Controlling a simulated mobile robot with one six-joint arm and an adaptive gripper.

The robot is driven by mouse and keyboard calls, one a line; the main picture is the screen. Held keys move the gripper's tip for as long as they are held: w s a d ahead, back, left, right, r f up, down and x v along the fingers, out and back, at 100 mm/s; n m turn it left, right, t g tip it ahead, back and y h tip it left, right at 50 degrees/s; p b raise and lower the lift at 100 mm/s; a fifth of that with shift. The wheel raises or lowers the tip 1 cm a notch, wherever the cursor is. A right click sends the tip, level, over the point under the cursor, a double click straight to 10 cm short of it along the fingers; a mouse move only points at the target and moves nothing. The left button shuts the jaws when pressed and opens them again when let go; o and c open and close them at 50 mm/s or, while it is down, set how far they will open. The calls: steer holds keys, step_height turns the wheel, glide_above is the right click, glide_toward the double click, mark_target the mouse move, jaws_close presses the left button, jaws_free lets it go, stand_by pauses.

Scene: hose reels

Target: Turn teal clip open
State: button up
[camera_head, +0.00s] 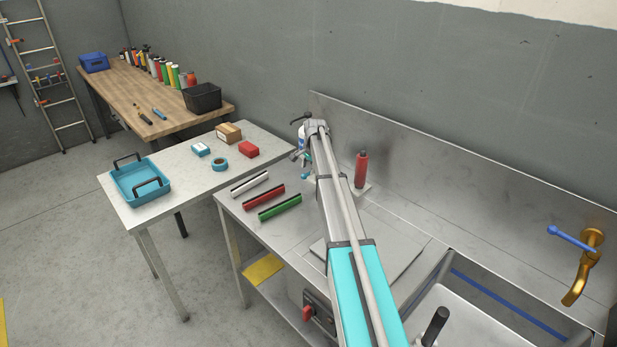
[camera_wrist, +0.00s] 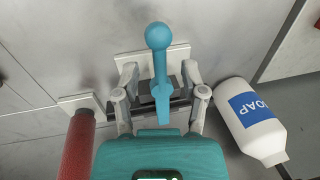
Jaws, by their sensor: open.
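The teal clip (camera_wrist: 160,62) shows in the wrist view as a lever with a round ball end, pointing up in the picture. A pale plate lies behind it. My gripper (camera_wrist: 158,75) is open, with one finger on each side of the teal lever. I cannot tell whether either finger touches it. In the head view my gripper (camera_head: 302,153) is at the far end of my arm, over the back of the steel counter, and the arm hides much of that area.
A red cylinder (camera_wrist: 77,148) stands left of my gripper, and a white soap bottle (camera_wrist: 250,120) is close on the right. The steel counter (camera_head: 285,235) holds white, red and green bars. A sink (camera_head: 470,315) and brass tap (camera_head: 582,275) are at right.

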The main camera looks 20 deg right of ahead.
steer(key=shift+w+f+b, duration=0.2)
steer(key=shift+f+b, duration=0.7)
steer(key=shift+f, duration=0.25)
jaws_close()
steer(key=shift+d, duration=0.1)
steer(key=shift+w+a, duration=0.1)
steer(key=shift+a, duration=0.2)
